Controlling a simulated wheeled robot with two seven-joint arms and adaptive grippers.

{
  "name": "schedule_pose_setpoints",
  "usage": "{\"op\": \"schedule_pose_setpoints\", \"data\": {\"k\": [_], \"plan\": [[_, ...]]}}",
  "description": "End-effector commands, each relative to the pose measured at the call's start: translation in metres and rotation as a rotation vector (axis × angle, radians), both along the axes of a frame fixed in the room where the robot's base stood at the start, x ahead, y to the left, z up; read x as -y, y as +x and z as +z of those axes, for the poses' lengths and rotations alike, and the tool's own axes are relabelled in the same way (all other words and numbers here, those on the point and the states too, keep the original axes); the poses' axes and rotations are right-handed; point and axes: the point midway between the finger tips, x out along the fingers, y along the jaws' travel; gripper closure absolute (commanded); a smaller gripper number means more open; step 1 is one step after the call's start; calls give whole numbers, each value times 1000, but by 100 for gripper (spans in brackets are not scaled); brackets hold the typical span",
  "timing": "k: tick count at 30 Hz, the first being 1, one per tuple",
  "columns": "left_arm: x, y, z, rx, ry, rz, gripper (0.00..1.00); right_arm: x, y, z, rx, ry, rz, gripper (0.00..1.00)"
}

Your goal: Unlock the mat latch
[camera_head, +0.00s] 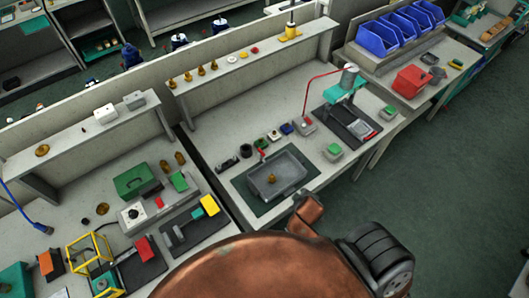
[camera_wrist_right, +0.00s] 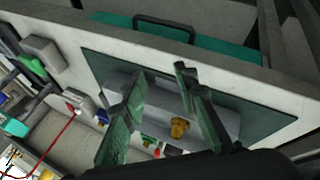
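A dark green mat (camera_head: 248,193) lies on the middle bench with a grey tray (camera_head: 293,186) on it. A brass part (camera_head: 271,179) lies in the tray. A small red piece (camera_head: 262,153) stands at the mat's back edge; it may be the latch, but its position is too small to tell. In the right wrist view the mat (camera_wrist_right: 98,62), tray (camera_wrist_right: 165,98) and brass part (camera_wrist_right: 180,128) show beyond my right gripper (camera_wrist_right: 160,72). Its fingers are apart with nothing between them, above the tray. My left gripper is out of view.
Several small parts (camera_head: 274,134) line the back of the mat. In the wrist view a teal drawer with a black handle (camera_wrist_right: 165,22) is at the bench front.

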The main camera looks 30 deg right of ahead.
Motion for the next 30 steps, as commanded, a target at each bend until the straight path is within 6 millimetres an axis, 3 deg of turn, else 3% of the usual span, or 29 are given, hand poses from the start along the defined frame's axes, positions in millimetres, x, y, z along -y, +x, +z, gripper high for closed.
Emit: {"op": "schedule_pose_setpoints", "data": {"k": [4, 9, 11, 15, 18, 22, 26, 30], "plan": [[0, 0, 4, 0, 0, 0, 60, 17, 43, 21, 45, -231, 210, 72], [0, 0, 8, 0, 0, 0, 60, 24, 99, 55, 91, -567, 517, 72], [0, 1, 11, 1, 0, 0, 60, 21, 122, 70, 104, -731, 669, 72], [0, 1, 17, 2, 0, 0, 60, -3, 173, 96, 93, -1231, 1137, 72], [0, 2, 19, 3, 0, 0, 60, -17, 187, 89, 46, -1528, 1438, 72], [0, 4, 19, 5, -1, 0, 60, -19, 188, 66, -27, -1760, 1704, 72], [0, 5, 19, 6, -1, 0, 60, -17, 189, 53, -63, -1846, 1817, 72], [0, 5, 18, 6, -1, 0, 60, -18, 204, 46, -67, -1857, 1827, 72]]}}
